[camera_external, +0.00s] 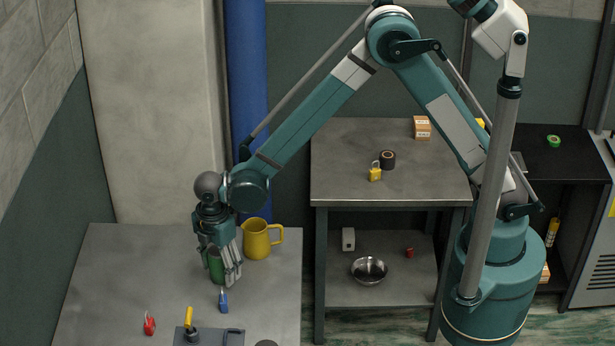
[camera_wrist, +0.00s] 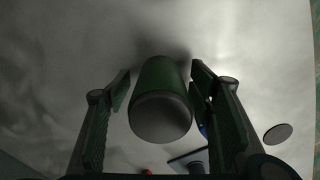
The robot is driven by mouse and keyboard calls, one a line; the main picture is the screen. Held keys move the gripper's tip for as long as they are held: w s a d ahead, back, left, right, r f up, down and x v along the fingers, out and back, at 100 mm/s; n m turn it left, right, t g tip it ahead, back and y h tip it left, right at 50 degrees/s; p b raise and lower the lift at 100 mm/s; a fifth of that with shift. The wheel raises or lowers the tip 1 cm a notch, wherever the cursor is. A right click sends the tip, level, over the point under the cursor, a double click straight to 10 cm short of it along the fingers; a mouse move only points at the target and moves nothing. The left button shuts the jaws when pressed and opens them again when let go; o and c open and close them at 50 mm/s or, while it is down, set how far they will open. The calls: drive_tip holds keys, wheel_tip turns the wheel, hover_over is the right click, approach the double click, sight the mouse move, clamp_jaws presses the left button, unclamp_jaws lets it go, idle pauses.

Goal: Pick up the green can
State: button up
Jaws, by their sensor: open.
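The green can (camera_external: 216,265) stands on the grey table at the left in the external view, partly hidden by my gripper (camera_external: 222,272). In the wrist view the green can (camera_wrist: 160,98) lies between the two fingers of my gripper (camera_wrist: 160,88), with its pale end towards the camera. The fingers are apart, one on each side of the can. A gap shows on the left side; on the right the finger is close to the can, and I cannot tell whether it touches.
A yellow mug (camera_external: 257,240) stands just right of the can. A blue padlock (camera_external: 223,301), a red padlock (camera_external: 150,326) and a dark plate with a yellow-handled part (camera_external: 189,318) lie nearer the front. The table's left part is clear.

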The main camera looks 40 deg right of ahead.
sight(217, 250)
drive_tip(key=shift+f, duration=0.4)
drive_tip(key=c, duration=1.1)
drive_tip(key=shift+r, duration=0.1)
drive_tip(key=shift+r, duration=4.9)
